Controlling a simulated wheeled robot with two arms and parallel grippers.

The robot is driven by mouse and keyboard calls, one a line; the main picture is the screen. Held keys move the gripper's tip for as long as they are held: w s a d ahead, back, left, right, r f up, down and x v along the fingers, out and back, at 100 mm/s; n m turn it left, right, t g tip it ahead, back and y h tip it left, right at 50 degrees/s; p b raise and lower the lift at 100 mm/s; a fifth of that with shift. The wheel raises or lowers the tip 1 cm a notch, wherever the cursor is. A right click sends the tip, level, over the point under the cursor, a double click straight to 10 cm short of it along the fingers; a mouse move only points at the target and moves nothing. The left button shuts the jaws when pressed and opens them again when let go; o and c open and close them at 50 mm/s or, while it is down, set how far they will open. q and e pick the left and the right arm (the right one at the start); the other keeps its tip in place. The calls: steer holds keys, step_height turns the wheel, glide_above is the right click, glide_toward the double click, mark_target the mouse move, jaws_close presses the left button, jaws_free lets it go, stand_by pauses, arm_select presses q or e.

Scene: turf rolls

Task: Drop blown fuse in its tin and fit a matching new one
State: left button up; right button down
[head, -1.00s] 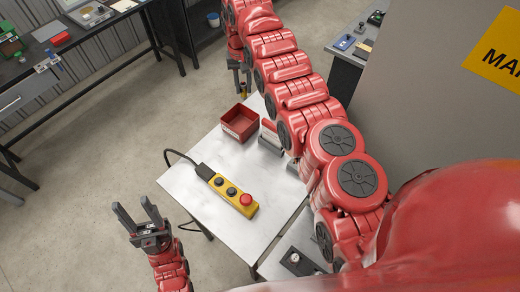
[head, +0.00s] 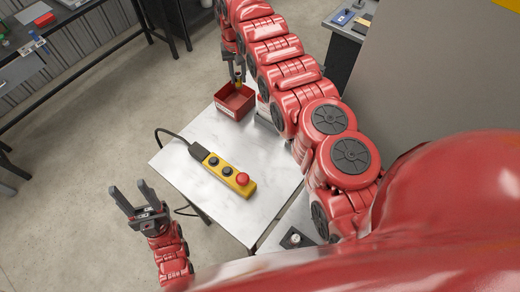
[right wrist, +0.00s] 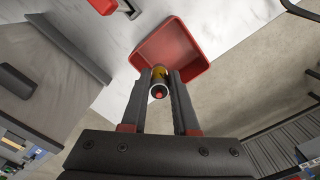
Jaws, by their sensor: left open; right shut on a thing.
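My right gripper (head: 235,72) is shut on a small cylindrical fuse (head: 239,85). The right wrist view shows the fuse (right wrist: 159,84) between the fingers (right wrist: 159,76), with a yellow band, metal end and red dot at its tip. An open red tin (head: 232,112) stands at the table's far corner; the fuse is at its far rim in the head view. The right wrist view shows the tin (right wrist: 185,45) just beyond the fingertips. My left gripper (head: 129,193) is open and empty, off the table's left edge. I cannot make out a new fuse.
A yellow control pendant (head: 227,175) with a red button and black cable lies mid-table (head: 190,178). My right arm hides the table's right side. A dark block with a round knob (head: 295,239) sits nearer me. A workbench (head: 60,48) stands at upper left.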

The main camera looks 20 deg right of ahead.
steer(key=c, duration=0.6)
jaws_free()
steer(key=shift+r, duration=0.1)
steer(key=shift+r, duration=0.55)
step_height(320, 180, up, 4)
steer(key=shift+a+f+b, duration=0.1)
steer(key=shift+b, duration=1.1)
step_height(320, 180, up, 12)
steer(key=p, duration=1.2)
steer(key=shift+r, duration=0.25)
steer(key=shift+f, duration=0.1)
